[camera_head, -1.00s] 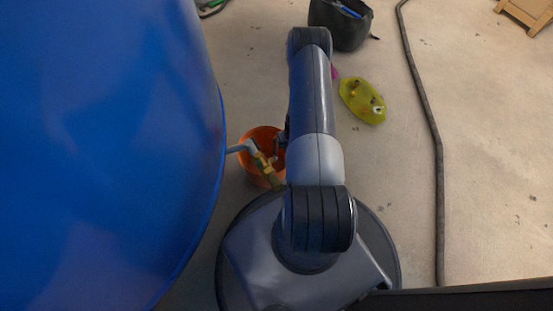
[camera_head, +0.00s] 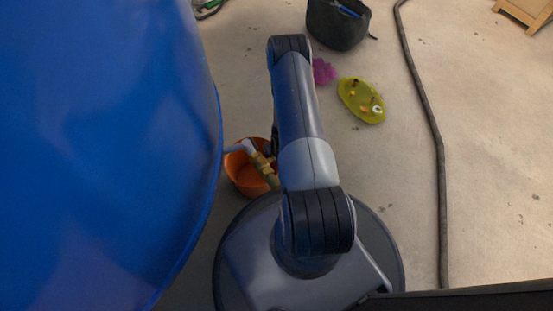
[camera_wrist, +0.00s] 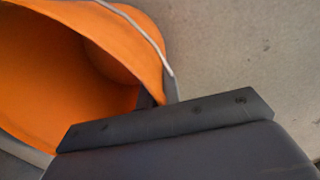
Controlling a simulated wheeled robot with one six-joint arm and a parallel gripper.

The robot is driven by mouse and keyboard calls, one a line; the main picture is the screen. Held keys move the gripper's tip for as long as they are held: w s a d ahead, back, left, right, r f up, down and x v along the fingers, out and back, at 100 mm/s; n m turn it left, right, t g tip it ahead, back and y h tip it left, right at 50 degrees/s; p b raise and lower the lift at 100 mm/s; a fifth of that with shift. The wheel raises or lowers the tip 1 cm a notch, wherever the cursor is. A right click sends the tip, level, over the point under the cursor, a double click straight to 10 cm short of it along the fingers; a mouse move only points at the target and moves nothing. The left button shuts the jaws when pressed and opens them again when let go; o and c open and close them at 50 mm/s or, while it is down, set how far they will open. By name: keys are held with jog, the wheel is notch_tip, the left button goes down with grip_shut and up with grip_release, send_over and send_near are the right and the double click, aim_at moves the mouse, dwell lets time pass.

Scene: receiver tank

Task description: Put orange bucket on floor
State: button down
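The orange bucket (camera_head: 243,176) is beside the blue tank, under the brass tap, partly covered by the tap and my arm in the head view. In the wrist view the bucket (camera_wrist: 45,75) fills the upper left, its inside facing the camera and a grey wire handle along its rim. My gripper (camera_wrist: 160,115) is at the rim; a dark finger bar crosses in front of it, and the rim runs in behind the bar. It appears shut on the rim, though the other finger is hidden. I cannot tell whether the bucket touches the floor (camera_head: 400,215).
The blue tank (camera_head: 90,150) fills the left, with its brass tap (camera_head: 264,168) over the bucket. A yellow-green item (camera_head: 361,100), a magenta item (camera_head: 323,71) and a black bag (camera_head: 337,25) lie ahead. A dark hose (camera_head: 430,120) runs along the right. Floor between is clear.

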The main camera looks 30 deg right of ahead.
jog(key=c, duration=1.6)
grip_release()
jog(key=shift+c, duration=0.2)
notch_tip(320, 180, up, 12)
jog(key=d+p, duration=0.1)
jog(key=p, duration=0.4)
jog(key=shift+s+d, duration=0.15)
jog(key=shift+d, duration=0.05)
